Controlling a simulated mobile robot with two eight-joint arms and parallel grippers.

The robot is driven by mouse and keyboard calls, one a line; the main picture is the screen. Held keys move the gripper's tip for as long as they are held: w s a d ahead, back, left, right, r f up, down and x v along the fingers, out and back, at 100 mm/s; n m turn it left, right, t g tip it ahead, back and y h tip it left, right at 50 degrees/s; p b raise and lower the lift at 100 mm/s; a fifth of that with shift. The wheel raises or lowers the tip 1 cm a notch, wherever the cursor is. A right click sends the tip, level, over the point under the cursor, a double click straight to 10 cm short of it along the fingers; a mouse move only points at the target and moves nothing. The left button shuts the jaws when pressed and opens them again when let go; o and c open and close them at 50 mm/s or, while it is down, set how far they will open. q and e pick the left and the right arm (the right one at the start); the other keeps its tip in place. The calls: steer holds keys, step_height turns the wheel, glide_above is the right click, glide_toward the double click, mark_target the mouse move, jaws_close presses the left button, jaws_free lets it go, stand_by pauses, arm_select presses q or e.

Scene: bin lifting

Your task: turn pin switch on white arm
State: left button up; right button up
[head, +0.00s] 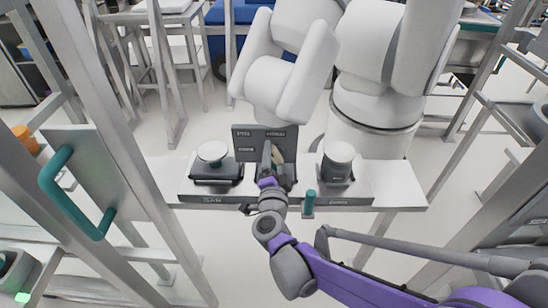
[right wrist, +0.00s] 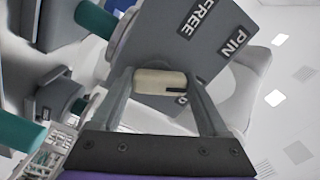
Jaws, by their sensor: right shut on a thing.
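The pin switch is a short cream knob (right wrist: 158,80) with a dark slot, on a dark grey panel (right wrist: 190,45) lettered FREE and PIN in the right wrist view. The panel (head: 245,140) stands upright in front of the white arm (head: 285,85) in the head view. My right gripper (head: 273,162) has come up to the panel. In the right wrist view its two fingers (right wrist: 160,85) stand on either side of the knob and are shut on it. In the head view the gripper hides much of the knob. My left gripper does not show.
The panel stands on a white ledge (head: 400,183). White-capped units stand at its left (head: 212,165) and right (head: 338,165), with a teal knob (head: 309,203) at the front. A teal handle (head: 75,195) and metal frame posts (head: 110,120) are at left.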

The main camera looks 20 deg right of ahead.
steer(key=m, duration=0.5)
steer(key=shift+d, duration=0.1)
steer(key=shift+m, duration=0.3)
stand_by(0.4)
steer(key=o, duration=1.2)
steer(key=shift+o, duration=0.2)
steer(key=v, duration=1.1)
steer(key=shift+r, duration=0.1)
